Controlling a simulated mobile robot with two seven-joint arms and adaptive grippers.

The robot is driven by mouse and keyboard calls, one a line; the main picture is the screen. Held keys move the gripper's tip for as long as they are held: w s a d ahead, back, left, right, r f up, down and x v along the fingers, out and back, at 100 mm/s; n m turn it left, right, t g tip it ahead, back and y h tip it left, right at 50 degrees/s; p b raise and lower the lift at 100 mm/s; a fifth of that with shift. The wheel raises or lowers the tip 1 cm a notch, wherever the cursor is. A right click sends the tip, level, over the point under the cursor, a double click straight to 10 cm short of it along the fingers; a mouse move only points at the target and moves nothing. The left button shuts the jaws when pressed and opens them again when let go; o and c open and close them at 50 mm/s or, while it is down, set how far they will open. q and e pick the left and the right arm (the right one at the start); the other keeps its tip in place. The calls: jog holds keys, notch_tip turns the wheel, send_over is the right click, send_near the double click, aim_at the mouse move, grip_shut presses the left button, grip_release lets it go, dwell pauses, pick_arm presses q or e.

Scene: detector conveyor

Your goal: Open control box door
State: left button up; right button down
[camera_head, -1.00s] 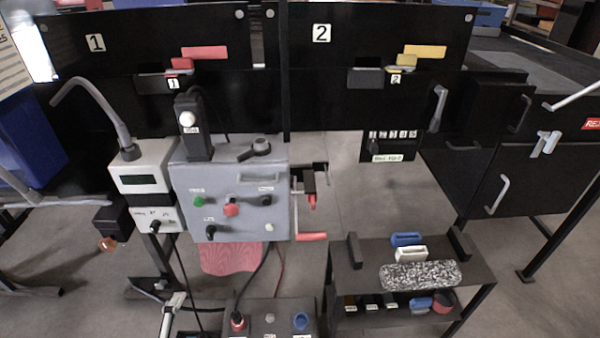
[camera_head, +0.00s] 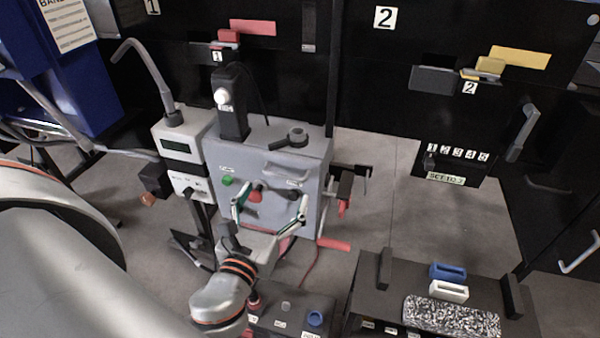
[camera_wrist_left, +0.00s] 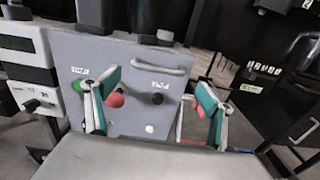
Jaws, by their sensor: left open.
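The control box (camera_head: 310,160) is a grey box with a door on its front, and the door looks shut. A grey bar handle (camera_head: 290,179) runs across the upper right of the door; it also shows in the left wrist view (camera_wrist_left: 160,69). The door carries a green button (camera_head: 227,180), a red knob (camera_head: 255,193) and a black knob. My left gripper (camera_head: 271,208) is open and empty in front of the door, below the handle. In the left wrist view its fingers (camera_wrist_left: 155,98) spread in front of the door's buttons. My right gripper is not in view.
A white meter unit (camera_head: 180,150) stands left of the box. A black shelf (camera_head: 375,290) with blue and white pieces stands at the lower right. Grey floor lies between.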

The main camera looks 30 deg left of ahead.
aim_at(284, 175)
pick_arm(q)
jog(key=shift+p+x, duration=0.65)
jog(key=shift+x, duration=2.85)
jog(key=c, duration=1.3)
jog(key=shift+o, duration=0.2)
jog(key=shift+s, duration=0.15)
